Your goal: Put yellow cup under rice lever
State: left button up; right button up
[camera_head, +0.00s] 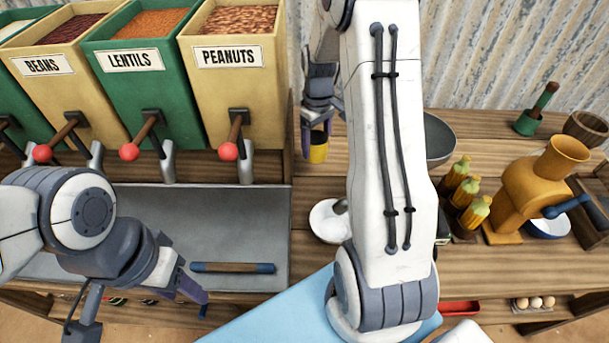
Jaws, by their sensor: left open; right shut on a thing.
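The yellow cup (318,153) is in my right gripper (318,128), which is shut on it above the wooden counter, right of the bins. The upper part of the cup is hidden by the fingers. My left gripper (143,303) is open and empty over the front of the grey metal tray (258,215), at lower left. A green bin with white grains (20,25) is cut off at the left edge, and its label is out of view. A lever at the left edge (6,123) is only partly visible.
Bins labelled BEANS (49,65), LENTILS (130,60) and PEANUTS (229,56) have red-knobbed levers and metal spouts. A white dish (328,222), corn cobs (470,195) and an orange grinder (525,195) stand to the right.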

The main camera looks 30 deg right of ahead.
jog(key=f, duration=0.4)
jog(key=s+f, duration=0.1)
jog(key=f, duration=0.1)
jog(key=shift+a+f+p, duration=0.25)
jog(key=shift+a+p, duration=0.05)
jog(key=shift+w+f, duration=0.1)
jog(key=shift+f, duration=2.05)
jog(key=shift+f, duration=0.2)
jog(key=o, duration=1.2)
jog(key=shift+r, duration=0.15)
